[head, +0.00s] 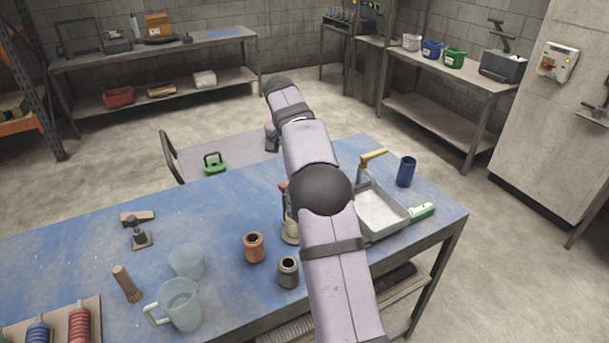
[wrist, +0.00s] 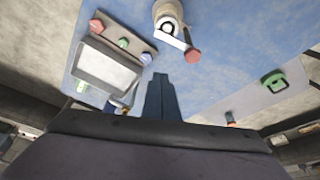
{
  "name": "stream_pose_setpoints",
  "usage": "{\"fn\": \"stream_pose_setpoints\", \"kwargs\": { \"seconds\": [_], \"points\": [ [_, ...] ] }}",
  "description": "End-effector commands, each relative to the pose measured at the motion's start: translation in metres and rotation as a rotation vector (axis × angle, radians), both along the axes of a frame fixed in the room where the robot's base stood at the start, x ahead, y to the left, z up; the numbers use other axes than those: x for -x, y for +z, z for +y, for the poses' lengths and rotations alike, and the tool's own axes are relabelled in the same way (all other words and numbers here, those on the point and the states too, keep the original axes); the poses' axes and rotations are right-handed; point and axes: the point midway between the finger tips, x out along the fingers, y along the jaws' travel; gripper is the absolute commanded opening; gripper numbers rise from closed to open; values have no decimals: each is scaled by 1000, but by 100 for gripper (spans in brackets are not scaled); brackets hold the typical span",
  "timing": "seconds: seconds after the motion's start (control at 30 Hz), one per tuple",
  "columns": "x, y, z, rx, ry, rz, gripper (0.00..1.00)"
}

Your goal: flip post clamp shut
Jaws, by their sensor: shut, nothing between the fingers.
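The post clamp (wrist: 170,14) is a cream, round-bodied piece at the top edge of the wrist view. A pale lever with a red knob (wrist: 193,55) reaches out from it. In the head view the clamp (head: 290,231) stands on the blue table, partly hidden behind my arm. Its red-tipped lever (head: 284,188) appears to stand up there. My gripper (wrist: 161,80) is shut and empty in the wrist view, with its fingertips pointing toward the clamp and apart from it. In the head view my arm hides most of the gripper area.
A grey tray (head: 381,228) and a blue cup (head: 405,172) stand right of the clamp. A rust-coloured jar (head: 253,247) and a dark jar (head: 288,271) stand close in front. The table's back left is mostly clear.

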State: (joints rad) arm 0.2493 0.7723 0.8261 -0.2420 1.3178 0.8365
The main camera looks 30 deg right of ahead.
Motion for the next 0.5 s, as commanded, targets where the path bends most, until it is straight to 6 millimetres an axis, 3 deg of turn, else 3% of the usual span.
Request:
{"fn": "stream_pose_setpoints", "kwargs": {
  "seconds": [0.17, 0.27, 0.5],
  "points": [
    [18, -29, 6, -87, 50, 53, 0],
    [38, -59, 14, -200, 105, 99, 0],
    [86, -127, 40, -610, 229, 96, 0]
  ]
}}
